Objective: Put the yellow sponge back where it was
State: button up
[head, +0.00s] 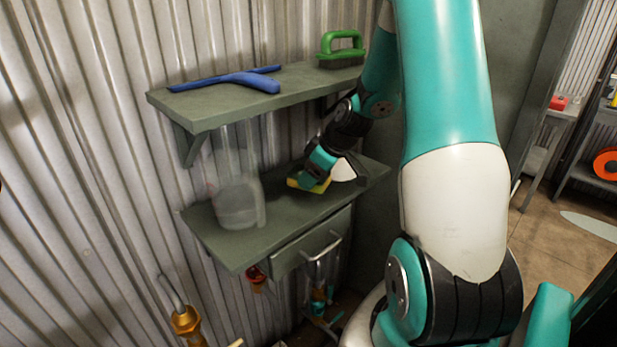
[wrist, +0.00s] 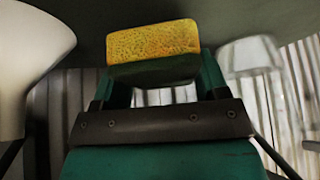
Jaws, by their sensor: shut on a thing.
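The yellow sponge (head: 313,184) is at the lower shelf in the head view, at the tip of my gripper (head: 318,178). In the wrist view the sponge (wrist: 153,41) sits between the fingers of my gripper (wrist: 155,70), which is shut on it. The sponge is at or just above the shelf surface; I cannot tell whether it touches. My arm hides part of the shelf's right end.
A clear jug (head: 239,205) stands on the lower shelf (head: 245,245), left of the sponge. The upper shelf (head: 210,110) overhangs, with a blue squeegee (head: 250,82) and a green-handled brush (head: 341,45). A drawer (head: 310,245) is below.

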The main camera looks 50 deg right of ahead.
jog(key=shift+w+a+f, duration=0.1)
jog(key=shift+w+a, duration=0.1)
jog(key=shift+w, duration=0.4)
jog(key=shift+f+p, duration=0.65)
jog(key=shift+f, duration=1)
jog(key=shift+f, duration=0.1)
jog(key=o, duration=0.9)
jog(key=shift+r, duration=0.2)
jog(key=b+v, duration=0.1)
jog(key=v, duration=1.1)
jog(key=shift+b, duration=0.3)
jog(key=shift+f, duration=0.1)
